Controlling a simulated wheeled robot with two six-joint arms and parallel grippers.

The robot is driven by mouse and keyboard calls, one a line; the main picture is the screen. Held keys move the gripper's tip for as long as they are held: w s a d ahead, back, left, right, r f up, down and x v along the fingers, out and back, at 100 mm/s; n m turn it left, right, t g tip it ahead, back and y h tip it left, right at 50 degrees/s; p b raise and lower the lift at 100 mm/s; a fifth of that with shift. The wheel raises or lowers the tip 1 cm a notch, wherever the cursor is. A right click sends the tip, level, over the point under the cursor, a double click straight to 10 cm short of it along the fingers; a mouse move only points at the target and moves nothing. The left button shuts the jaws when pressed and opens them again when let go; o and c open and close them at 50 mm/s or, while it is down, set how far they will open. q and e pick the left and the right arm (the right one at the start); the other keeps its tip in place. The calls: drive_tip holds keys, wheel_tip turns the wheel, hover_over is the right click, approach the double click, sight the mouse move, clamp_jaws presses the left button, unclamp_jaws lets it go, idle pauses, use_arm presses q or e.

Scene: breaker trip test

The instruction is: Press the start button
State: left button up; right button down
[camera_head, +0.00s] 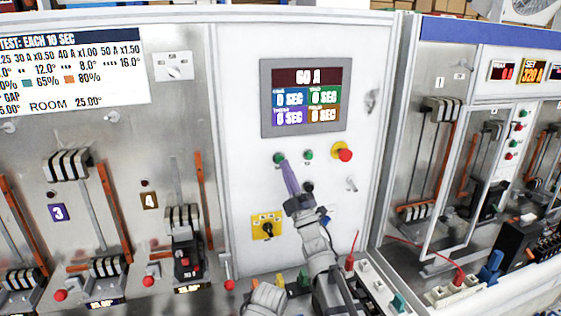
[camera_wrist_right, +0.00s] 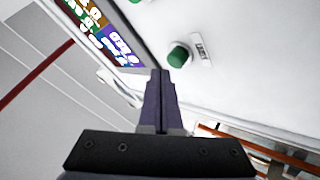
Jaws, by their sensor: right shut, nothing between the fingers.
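The control panel (camera_head: 235,100) has a left green button (camera_head: 279,158) below its display. This button is likely the start button, but its label is too small to read. A green button with a small label also shows in the right wrist view (camera_wrist_right: 179,56). My right gripper (camera_head: 284,162) has purple fingers shut together, with nothing between them. Its fingertips (camera_wrist_right: 160,72) are close to the button, just below and left of it in the wrist view. I cannot tell whether they touch. My left gripper is not in view.
A second green button (camera_head: 308,155) and a red mushroom button (camera_head: 345,155) on yellow sit to the right. A black knob (camera_head: 308,187) is below, and a yellow-plated switch (camera_head: 267,227) lower left. The display (camera_head: 305,97) reads 60 A. Breaker bays flank the panel.

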idle(0.7)
drive_tip(key=shift+w+a, duration=0.15)
drive_tip(key=shift+w, duration=0.3)
drive_tip(key=shift+w+a, duration=0.15)
drive_tip(key=shift+w, duration=0.3)
idle(0.7)
drive_tip(key=shift+s, duration=0.15)
drive_tip(key=shift+s+d, duration=0.3)
drive_tip(key=shift+s, duration=0.45)
drive_tip(key=s, duration=0.1)
drive_tip(key=s+d, duration=0.1)
drive_tip(key=s, duration=0.2)
drive_tip(key=shift+s+d, duration=0.3)
drive_tip(key=shift+s, duration=0.05)
idle(0.7)
